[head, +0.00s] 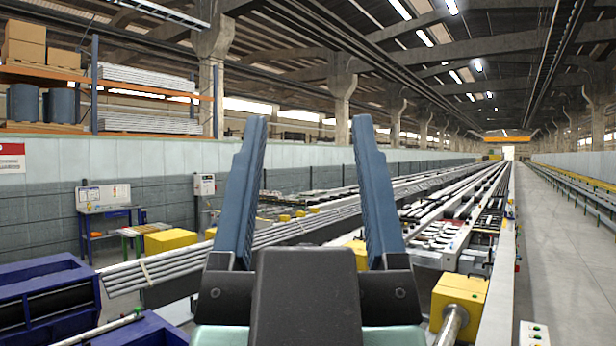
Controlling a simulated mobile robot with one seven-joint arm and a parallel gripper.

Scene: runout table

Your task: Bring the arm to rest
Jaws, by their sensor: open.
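My gripper (307,128) is in the middle of the head view, raised and pointing up, with its two blue-grey fingers spread well apart. Nothing is between the fingers; the far hall shows through the gap. The black gripper body is at the bottom centre and hides part of the runout table (481,246) behind it. The runout table runs away from me toward the far end of the hall, to the right of my gripper.
A bundle of metal bars (160,268) lies at the left beside dark blue machinery (45,300). A yellow block (458,296) is at the lower right. A workbench (104,212) and a loaded rack (150,95) stand at the left. The aisle floor (560,270) at the right is clear.

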